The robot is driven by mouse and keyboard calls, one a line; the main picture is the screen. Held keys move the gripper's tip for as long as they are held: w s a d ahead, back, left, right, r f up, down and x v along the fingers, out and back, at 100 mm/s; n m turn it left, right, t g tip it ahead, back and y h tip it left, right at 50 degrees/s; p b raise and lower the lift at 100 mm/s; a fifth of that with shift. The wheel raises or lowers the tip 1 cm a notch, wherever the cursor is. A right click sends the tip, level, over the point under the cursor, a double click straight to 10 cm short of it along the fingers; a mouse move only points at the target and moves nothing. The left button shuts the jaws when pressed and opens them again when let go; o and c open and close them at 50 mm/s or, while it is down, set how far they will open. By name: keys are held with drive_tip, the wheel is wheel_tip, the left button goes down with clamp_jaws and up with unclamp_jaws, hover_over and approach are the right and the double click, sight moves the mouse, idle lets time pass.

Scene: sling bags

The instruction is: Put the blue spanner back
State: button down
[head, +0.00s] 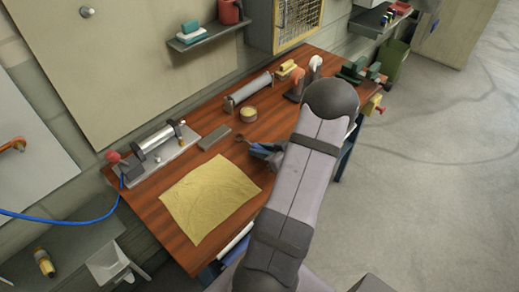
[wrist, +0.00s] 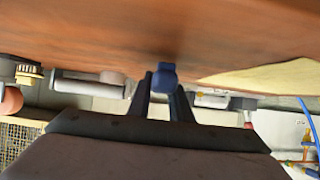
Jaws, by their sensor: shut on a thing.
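My gripper (wrist: 163,84) is shut on the blue spanner (wrist: 166,72). In the wrist view only a short blue end of it shows between the fingertips, with the wooden bench top beyond. In the head view my gripper (head: 263,151) is low over the middle of the bench, right of the yellow cloth. The spanner is mostly hidden there by my gripper and arm. A small dark shape shows just left of the fingers; I cannot tell if it is part of the spanner. I cannot tell if the spanner touches the bench.
The wooden bench (head: 150,210) bears a yellow cloth (head: 211,197), a grey block (head: 214,137), a round tin (head: 249,114), a grey roller (head: 248,91) and a clamp device (head: 158,146) with a blue hose. Green and yellow items stand at the far right end. A wall shelf (head: 206,37) is behind.

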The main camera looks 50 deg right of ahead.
drive_tip(key=shift+f, duration=0.35)
